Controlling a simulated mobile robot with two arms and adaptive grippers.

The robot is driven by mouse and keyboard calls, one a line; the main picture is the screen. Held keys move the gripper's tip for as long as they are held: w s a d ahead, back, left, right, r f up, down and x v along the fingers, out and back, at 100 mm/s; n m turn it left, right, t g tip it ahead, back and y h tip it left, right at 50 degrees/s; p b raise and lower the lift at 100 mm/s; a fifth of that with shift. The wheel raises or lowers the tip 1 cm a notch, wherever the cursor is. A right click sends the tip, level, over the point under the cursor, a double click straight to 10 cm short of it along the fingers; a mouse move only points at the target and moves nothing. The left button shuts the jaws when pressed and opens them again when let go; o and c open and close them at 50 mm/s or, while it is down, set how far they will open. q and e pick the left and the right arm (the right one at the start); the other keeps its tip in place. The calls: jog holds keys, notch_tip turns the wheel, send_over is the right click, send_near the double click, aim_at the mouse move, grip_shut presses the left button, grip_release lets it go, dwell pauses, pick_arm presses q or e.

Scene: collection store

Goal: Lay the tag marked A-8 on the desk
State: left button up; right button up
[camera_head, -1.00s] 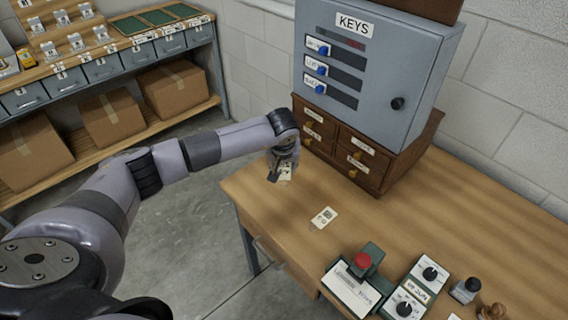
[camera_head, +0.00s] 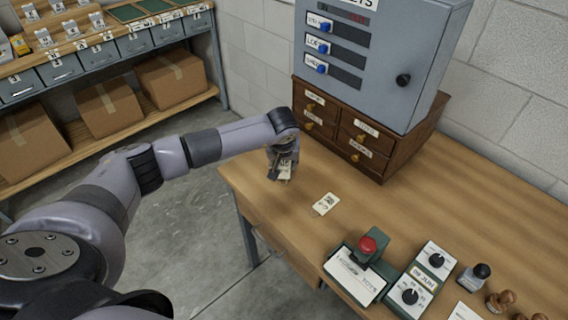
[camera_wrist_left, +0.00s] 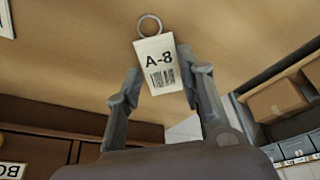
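The tag marked A-8 (camera_wrist_left: 162,68) is a small white card with a barcode and a metal ring. In the left wrist view it sits between the two fingertips of my left gripper (camera_wrist_left: 157,62), with its printed face to the camera. My left gripper (camera_head: 283,166) is closed on the tag's side edges. In the head view the tag (camera_head: 285,171) hangs below the fingers, over the left end of the wooden desk (camera_head: 425,210). Its exact height above the desk is hard to tell. My right gripper is not in view.
Another tag (camera_head: 326,203) lies on the desk nearby. A drawer cabinet (camera_head: 390,145) with the grey key box (camera_head: 435,60) stands behind. A red-button device (camera_head: 367,246), a dial box (camera_head: 425,275) and stamps (camera_head: 500,300) occupy the front right. Bare desktop lies between.

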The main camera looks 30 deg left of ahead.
pick_arm(q)
jog(key=o, duration=0.4)
jog(key=shift+r, duration=0.1)
jog(key=v, duration=1.2)
jog(key=shift+d, duration=0.1)
